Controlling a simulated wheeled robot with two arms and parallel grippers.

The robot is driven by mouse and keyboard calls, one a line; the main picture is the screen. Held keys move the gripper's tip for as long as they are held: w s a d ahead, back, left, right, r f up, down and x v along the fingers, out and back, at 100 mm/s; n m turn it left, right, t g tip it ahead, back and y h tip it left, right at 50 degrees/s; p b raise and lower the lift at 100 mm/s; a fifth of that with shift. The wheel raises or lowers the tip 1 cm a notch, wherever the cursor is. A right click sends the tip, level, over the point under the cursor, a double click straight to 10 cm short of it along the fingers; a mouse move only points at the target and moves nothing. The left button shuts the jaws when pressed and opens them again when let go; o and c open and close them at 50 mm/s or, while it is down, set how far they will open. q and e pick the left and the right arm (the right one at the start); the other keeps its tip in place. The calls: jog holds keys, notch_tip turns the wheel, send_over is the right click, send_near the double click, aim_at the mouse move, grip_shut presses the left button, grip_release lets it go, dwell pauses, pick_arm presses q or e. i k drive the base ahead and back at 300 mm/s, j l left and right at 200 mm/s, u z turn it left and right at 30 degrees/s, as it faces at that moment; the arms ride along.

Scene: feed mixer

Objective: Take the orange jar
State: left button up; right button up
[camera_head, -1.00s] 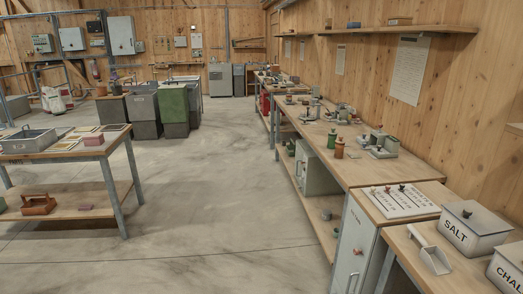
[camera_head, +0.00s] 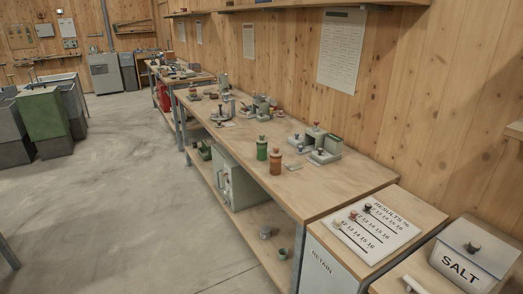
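The orange jar (camera_head: 275,161) stands upright on the long wooden workbench (camera_head: 335,193), near its front edge. It is orange-brown with a narrower stoppered top. A green jar (camera_head: 262,148) of like shape stands close by on its left. A grey device (camera_head: 322,145) with knobs sits to the right of the orange jar. Neither of my grippers shows in the head view.
A results board (camera_head: 372,228) and a white SALT box (camera_head: 473,255) are at the near right. Below the bench is a shelf (camera_head: 262,238) with a grey-green cabinet (camera_head: 232,180). The concrete floor (camera_head: 120,215) to the left is open.

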aim_at(276, 163)
jog(key=i+j+z, duration=0.1)
jog(key=i+j, duration=0.6)
jog(key=i+j+z, duration=0.15)
jog(key=i+j, duration=0.5)
jog(key=j, duration=0.1)
